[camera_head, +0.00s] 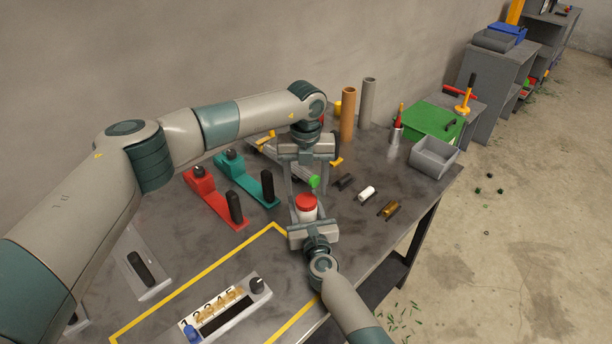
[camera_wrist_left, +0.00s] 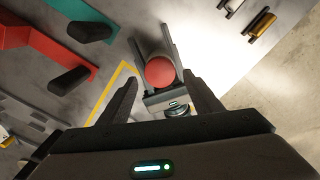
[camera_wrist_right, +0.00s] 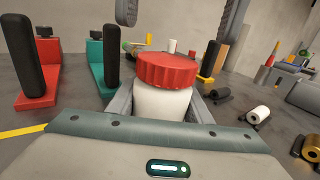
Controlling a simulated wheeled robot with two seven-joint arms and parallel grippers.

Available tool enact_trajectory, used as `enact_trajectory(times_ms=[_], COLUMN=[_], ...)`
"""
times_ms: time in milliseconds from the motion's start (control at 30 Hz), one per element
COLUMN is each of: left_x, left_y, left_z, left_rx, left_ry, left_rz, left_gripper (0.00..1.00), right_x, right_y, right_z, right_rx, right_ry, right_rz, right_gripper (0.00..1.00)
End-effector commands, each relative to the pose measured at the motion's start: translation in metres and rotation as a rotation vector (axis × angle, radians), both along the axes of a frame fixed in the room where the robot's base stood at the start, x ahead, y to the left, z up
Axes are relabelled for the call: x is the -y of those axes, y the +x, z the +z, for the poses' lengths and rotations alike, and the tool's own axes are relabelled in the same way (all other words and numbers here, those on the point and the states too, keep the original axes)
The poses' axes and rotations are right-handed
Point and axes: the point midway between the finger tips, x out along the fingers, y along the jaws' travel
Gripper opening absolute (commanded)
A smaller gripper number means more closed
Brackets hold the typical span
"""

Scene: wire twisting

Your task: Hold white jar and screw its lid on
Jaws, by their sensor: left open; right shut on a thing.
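The white jar (camera_head: 307,213) with its red lid (camera_head: 306,201) stands upright between the fingers of my right gripper (camera_head: 304,208). My right gripper is shut on the jar's white body, which shows in the right wrist view (camera_wrist_right: 160,103). The red lid (camera_wrist_right: 166,70) sits on top of the jar; I cannot tell how tightly it is screwed. My left gripper (camera_head: 303,194) points down from above the jar, open, its fingers apart around the space over the lid. In the left wrist view the lid (camera_wrist_left: 160,72) lies between and beyond the open fingertips.
A red clamp-like tool (camera_head: 213,199) and a teal one (camera_head: 246,180) lie to the left. Small black, white (camera_head: 366,193) and brass (camera_head: 389,208) cylinders lie to the right. Two upright tubes (camera_head: 348,113) and a grey bin (camera_head: 434,157) stand farther back. A numbered box (camera_head: 222,310) sits in front.

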Motion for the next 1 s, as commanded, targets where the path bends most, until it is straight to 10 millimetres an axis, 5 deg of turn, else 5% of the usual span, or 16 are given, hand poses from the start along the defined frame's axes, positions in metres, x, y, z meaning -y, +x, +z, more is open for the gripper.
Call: enact_trajectory(times_ms=[300,667,867,1000], left_x=[0.000,0.000,0.000,0.000], left_y=[-0.001,0.000,0.000,0.000], left_z=[-0.034,-0.038,-0.038,-0.038], left_rx=[-0.001,0.000,0.000,0.000], left_ry=[0.001,0.001,0.001,0.001], left_rz=[0.000,0.000,0.000,0.000], left_gripper=[0.59,0.59,0.18,0.16], right_x=[0.000,0.000,0.000,0.000], right_y=[0.000,0.000,0.000,0.000], right_z=[0.000,0.000,0.000,0.000], right_rx=[0.000,0.000,0.000,0.000], right_ry=[-0.001,-0.001,-0.001,-0.001], right_rz=[-0.001,0.000,0.000,0.000], right_gripper=[0.00,0.00,0.00,0.00])
